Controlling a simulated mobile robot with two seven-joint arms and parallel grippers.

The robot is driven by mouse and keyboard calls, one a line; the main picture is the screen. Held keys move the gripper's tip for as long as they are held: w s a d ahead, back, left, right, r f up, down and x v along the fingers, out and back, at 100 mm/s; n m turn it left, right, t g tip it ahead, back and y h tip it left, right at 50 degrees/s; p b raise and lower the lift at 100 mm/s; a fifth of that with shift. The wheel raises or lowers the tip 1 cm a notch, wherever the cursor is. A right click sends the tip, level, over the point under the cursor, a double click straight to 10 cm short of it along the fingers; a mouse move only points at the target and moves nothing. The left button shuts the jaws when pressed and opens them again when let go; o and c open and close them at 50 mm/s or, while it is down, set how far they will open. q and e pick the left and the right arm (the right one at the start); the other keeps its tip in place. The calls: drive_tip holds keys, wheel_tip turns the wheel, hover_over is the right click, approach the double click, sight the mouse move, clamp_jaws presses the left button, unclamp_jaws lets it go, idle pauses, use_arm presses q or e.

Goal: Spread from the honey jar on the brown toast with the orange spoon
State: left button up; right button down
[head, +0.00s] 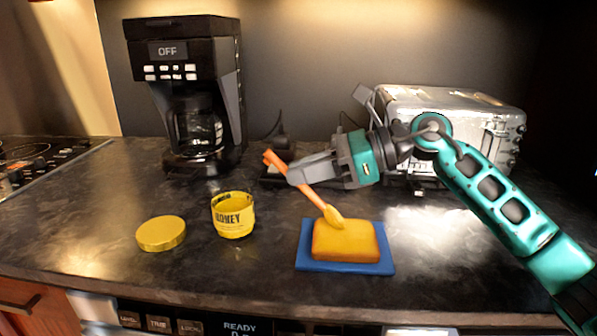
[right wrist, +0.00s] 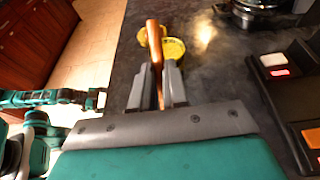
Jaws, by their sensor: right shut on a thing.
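My right gripper (head: 298,177) is shut on the orange spoon (head: 315,196), around its handle. The spoon is tilted, with its yellow-coated bowl down at the top of the toast (head: 345,241); exact contact is hard to tell. The toast looks golden yellow and lies on a blue square board (head: 303,263). The yellow honey jar (head: 233,219) stands upright and open to the left of the board. In the right wrist view the spoon handle (right wrist: 154,42) rises between my right fingers (right wrist: 155,88). My left gripper is not seen in the head view.
A yellow lid (head: 161,233) lies left of the jar. A black coffee maker (head: 190,90) stands behind them, and a metal toaster (head: 460,105) stands behind my right arm. A stovetop (head: 35,160) is at the far left. The counter front edge is close to the board.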

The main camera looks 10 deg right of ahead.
drive_tip(key=shift+s+d+f, duration=0.15)
drive_tip(key=shift+s+d, duration=0.05)
drive_tip(key=shift+d, duration=0.4)
drive_tip(key=shift+d, duration=0.1)
drive_tip(key=shift+d+f+b, duration=0.1)
drive_tip(key=shift+d+b, duration=0.05)
drive_tip(key=shift+b, duration=0.2)
drive_tip(key=shift+s+d+b, duration=0.2)
drive_tip(key=shift+s+d, duration=0.05)
drive_tip(key=shift+d, duration=0.35)
drive_tip(key=shift+s+d+b, duration=0.15)
drive_tip(key=shift+s+d, duration=0.05)
drive_tip(key=shift+d, duration=0.35)
drive_tip(key=shift+r, duration=0.2)
drive_tip(key=shift+a, duration=0.1)
drive_tip(key=shift+w+a+r+p, duration=0.1)
drive_tip(key=shift+w+a+p, duration=0.15)
drive_tip(key=shift+a, duration=0.35)
drive_tip(key=shift+w+a+r+p, duration=0.1)
drive_tip(key=shift+w+a+p, duration=0.1)
drive_tip(key=shift+a, duration=0.4)
drive_tip(key=shift+a+f, duration=0.1)
drive_tip(key=shift+a, duration=0.1)
